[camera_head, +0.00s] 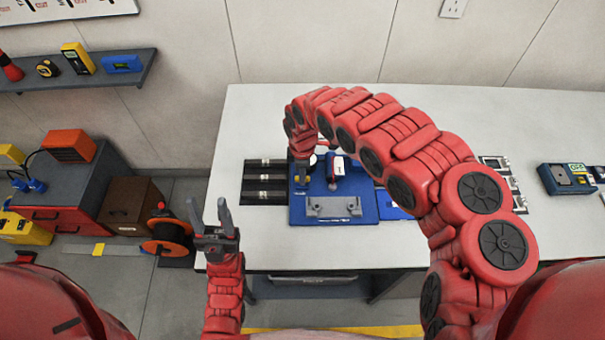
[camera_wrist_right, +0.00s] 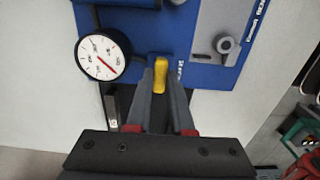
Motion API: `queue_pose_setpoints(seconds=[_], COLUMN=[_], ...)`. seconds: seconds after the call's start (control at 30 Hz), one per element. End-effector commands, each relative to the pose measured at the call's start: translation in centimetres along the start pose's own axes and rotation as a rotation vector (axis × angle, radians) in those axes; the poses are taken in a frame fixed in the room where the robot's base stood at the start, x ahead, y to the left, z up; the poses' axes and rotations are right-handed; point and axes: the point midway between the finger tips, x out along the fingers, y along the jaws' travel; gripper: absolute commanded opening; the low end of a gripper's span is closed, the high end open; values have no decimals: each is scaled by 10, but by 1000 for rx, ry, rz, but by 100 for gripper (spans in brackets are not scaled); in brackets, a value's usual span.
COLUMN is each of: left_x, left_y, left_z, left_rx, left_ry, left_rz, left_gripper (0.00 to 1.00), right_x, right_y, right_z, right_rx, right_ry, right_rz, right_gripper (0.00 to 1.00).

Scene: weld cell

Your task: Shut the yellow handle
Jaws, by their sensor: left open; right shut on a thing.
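The yellow handle (camera_wrist_right: 160,75) shows in the right wrist view at the edge of a blue panel, between the fingertips of my right gripper (camera_wrist_right: 163,88). My right gripper is shut on it. In the head view the handle is a small yellow spot (camera_head: 299,182) at the left side of the blue fixture (camera_head: 362,213), partly hidden by my right gripper (camera_head: 302,173). My left gripper (camera_head: 213,225) is open and empty, in front of the table's left front edge, apart from the fixture.
A round dial gauge (camera_wrist_right: 103,54) with a red needle sits beside the handle. A grey clamp block (camera_head: 334,207) is on the fixture's front. A black slotted rack (camera_head: 264,182) lies left of it. The white table (camera_head: 450,115) is clear behind my right arm.

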Motion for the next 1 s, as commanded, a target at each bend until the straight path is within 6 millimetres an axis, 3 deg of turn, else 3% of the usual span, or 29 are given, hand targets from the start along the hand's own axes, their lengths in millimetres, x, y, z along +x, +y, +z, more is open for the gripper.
queue_pose_setpoints(seconds=[0.47,0.5,0.63,1.0], left_x=[0,0,0,-1], left_y=[0,0,0,0], left_z=[0,0,0,0], left_rx=[0,0,0,0], left_ry=[0,0,0,0], left_rz=[0,0,0,0], left_gripper=[50,50,50,50], right_x=[-1,-1,-1,-4], right_y=[2,2,1,1], right_z=[0,0,0,0], right_rx=[13,13,13,12], right_ry=[2,2,1,1], right_rz=[4,4,3,3], right_gripper=[0,27,50,50])
